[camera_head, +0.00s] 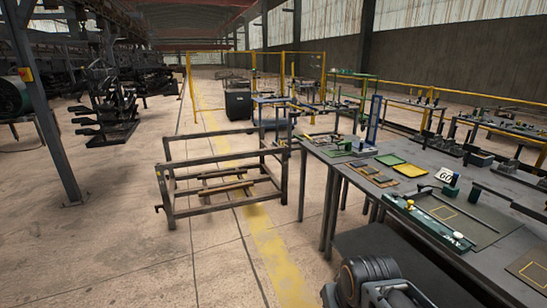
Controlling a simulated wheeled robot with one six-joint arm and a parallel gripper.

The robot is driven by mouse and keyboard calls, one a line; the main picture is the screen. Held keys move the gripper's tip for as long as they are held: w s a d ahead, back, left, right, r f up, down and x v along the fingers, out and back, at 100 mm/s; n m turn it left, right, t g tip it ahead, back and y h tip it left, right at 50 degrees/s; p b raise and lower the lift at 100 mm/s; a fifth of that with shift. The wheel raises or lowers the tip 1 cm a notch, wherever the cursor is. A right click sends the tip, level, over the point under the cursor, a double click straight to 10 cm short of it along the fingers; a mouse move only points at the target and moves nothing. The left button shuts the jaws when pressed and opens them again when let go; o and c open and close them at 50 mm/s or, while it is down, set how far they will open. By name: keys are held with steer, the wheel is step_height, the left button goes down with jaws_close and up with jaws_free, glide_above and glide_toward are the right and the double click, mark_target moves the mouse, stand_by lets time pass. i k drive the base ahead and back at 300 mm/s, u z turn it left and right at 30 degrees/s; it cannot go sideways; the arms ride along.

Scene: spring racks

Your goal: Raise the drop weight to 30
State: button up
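The drop weight cannot be made out for certain. A tall blue upright (375,120) stands at the far end of the grey workbench (318,152); any scale or weight on it is too small to read. A dark part of my arm shows at the bottom edge, right of centre, below the bench's near left side. My gripper's fingertips cannot be made out there, nor whether they hold anything.
A long green tray (432,220) with small knobs lies along the bench's near edge. Yellow (411,170) and green (390,159) flat pieces lie farther back. A low metal frame (217,205) stands on the floor to the left. The floor at front left is clear.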

mark_target(364, 125)
steer(key=u, duration=0.3)
steer(key=i, duration=2.3)
steer(key=z, duration=0.4)
steer(key=i, duration=2.3)
steer(key=z, duration=0.9)
steer(key=i, duration=0.65)
steer(key=z, duration=0.1)
